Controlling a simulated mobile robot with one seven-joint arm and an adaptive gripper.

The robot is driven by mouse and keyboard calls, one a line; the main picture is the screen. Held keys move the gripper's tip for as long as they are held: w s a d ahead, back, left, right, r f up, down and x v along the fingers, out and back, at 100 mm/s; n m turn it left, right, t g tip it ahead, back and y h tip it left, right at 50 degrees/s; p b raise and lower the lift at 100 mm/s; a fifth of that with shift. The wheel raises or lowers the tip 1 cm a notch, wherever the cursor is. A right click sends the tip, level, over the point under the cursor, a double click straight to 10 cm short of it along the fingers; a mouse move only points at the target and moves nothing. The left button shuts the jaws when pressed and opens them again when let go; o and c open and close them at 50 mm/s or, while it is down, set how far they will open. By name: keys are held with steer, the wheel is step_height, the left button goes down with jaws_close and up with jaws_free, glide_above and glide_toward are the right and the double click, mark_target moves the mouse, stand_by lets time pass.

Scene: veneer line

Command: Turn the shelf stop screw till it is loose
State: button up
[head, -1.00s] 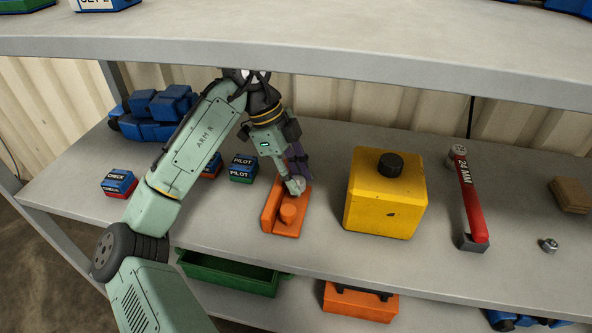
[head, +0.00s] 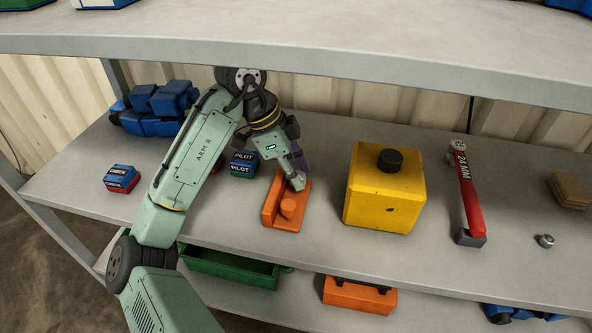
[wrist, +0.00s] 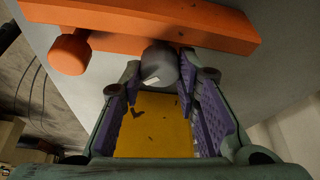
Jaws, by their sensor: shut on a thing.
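The orange shelf stop (head: 270,208) lies on the middle shelf, left of the yellow box. It also shows in the wrist view as a long orange bar (wrist: 215,30) across the top. The stop screw (wrist: 160,68) has a dark grey round head with a small pale mark, against the bar. My gripper (head: 297,180) reaches down to the stop's back end. In the wrist view, its purple-padded fingers (wrist: 163,85) are on both sides of the screw head and shut on it. The screw's shank is hidden.
A yellow box (head: 385,195) with a black knob stands close right of the stop. Beyond it lie a red-handled 24 MM tool (head: 468,195), a nut (head: 545,241) and a brown block (head: 570,190). A PILOT box (head: 242,165) is close left. The upper shelf (head: 300,50) overhangs.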

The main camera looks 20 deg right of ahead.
steer(key=o, duration=0.9)
steer(key=shift+r, duration=0.1)
steer(key=shift+w+a+r, duration=0.1)
steer(key=shift+a+r, duration=0.05)
steer(key=shift+r, duration=0.1)
steer(key=w+a+r, duration=0.2)
steer(key=a, duration=0.4)
steer(key=w+a+r, duration=0.2)
steer(key=w+a, duration=0.1)
steer(key=a, duration=0.3)
steer(key=shift+a, duration=0.3)
steer(key=shift+o, duration=0.4)
steer(key=shift+w, duration=0.1)
